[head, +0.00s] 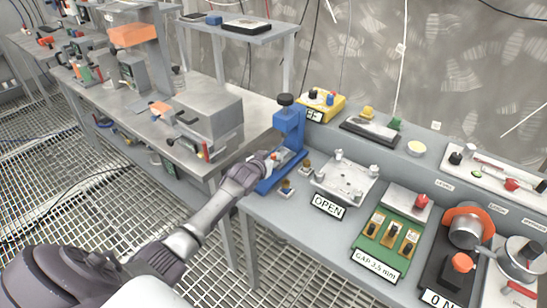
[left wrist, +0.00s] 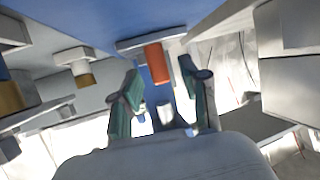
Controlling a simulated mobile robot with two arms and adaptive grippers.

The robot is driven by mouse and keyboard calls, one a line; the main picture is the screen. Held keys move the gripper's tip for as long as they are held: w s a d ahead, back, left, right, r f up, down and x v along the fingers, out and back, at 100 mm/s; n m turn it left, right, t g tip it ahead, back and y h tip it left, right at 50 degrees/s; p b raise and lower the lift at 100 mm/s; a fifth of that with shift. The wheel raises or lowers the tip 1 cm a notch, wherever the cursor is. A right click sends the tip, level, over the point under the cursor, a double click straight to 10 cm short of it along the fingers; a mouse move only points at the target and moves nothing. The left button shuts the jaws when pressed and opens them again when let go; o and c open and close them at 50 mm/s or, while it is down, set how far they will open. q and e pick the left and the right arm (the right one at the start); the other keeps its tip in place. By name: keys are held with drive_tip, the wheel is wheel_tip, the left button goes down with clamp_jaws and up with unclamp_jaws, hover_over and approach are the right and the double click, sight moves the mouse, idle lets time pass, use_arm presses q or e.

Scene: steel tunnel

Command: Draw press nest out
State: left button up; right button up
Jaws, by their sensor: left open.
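The blue press (head: 289,128) with a black knob on top stands near the left end of the grey bench. Its long blue base runs toward me. The nest itself is hard to make out, partly hidden by my left gripper (head: 268,160) low at the front of the press. In the left wrist view an orange peg (left wrist: 157,62) sticks out from a pale plate by a blue surface. My left gripper (left wrist: 160,88) is open there, its two green-grey fingers to either side of the peg's line. I cannot tell whether they touch it. My right gripper is not in view.
Right of the press are small brass-topped blocks (head: 287,188), a metal plate fixture (head: 345,182) labelled OPEN and a green gauge board (head: 392,243). A yellow box (head: 321,106) stands behind. A second bench (head: 180,105) with a grey box is at left.

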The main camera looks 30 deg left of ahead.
use_arm(q)
drive_tip(key=shift+x, duration=1.05)
drive_tip(key=shift+c, duration=0.2)
clamp_jaws()
